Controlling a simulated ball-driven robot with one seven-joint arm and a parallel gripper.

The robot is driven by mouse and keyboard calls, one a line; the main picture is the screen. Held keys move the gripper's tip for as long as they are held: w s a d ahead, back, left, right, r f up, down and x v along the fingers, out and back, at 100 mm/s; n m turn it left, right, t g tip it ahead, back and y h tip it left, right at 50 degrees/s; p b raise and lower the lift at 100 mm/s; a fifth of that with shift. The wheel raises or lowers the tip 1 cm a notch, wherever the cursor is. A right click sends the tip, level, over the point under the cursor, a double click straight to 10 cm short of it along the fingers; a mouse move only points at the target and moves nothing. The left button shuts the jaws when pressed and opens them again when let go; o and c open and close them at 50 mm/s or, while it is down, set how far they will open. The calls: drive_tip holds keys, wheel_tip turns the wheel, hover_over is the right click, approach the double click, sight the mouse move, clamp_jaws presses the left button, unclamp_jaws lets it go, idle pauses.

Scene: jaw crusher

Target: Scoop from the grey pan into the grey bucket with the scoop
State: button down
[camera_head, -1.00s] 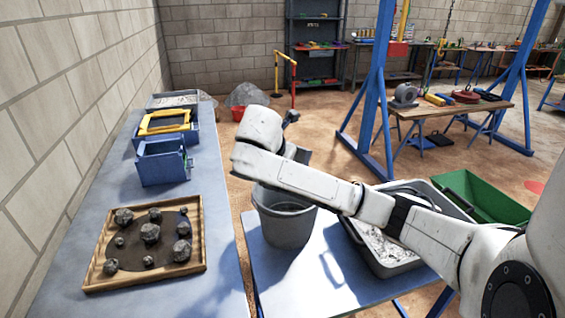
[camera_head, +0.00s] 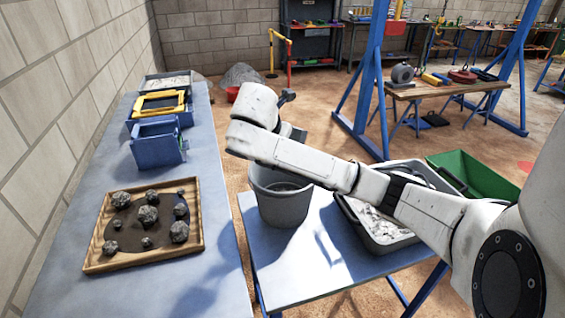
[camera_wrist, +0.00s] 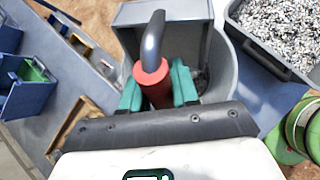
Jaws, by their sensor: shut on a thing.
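The grey bucket (camera_head: 284,207) stands on the blue table below my arm; its wall also shows in the wrist view (camera_wrist: 227,72). The grey pan (camera_head: 392,242) lies to its right, holding light grey broken material; this also shows at upper right in the wrist view (camera_wrist: 262,62). In the wrist view my gripper (camera_wrist: 157,87) has its teal fingers shut on the red handle of the scoop (camera_wrist: 187,42). The grey scoop head is over the bucket's opening. Whether it holds material is unclear. In the head view my arm mostly hides the gripper and scoop.
A wooden tray (camera_head: 91,263) with several dark rocks lies on the left bench. A blue box (camera_head: 157,145) and a yellow frame (camera_head: 160,99) stand behind it. A green bin (camera_head: 478,180) is right of the pan. A blue gantry stands beyond.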

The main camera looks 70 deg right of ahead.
drive_tip(key=shift+r+m+t+y+p, duration=0.2)
drive_tip(key=shift+r+y+p, duration=0.95)
drive_tip(key=shift+p, duration=1.35)
drive_tip(key=shift+r+m+t+y+p, duration=0.1)
drive_tip(key=shift+r+t+y+p, duration=0.2)
drive_tip(key=shift+r+y+p, duration=1.1)
drive_tip(key=shift+f+t+y+p, duration=0.3)
drive_tip(key=shift+y+p, duration=0.75)
wheel_tip(320, 180, up, 3)
drive_tip(key=y, duration=0.2)
drive_tip(key=t+y, duration=0.1)
drive_tip(key=y, duration=0.1)
drive_tip(key=shift+f+m+y, duration=0.2)
drive_tip(key=shift+m+y, duration=0.1)
drive_tip(key=shift+y, duration=0.1)
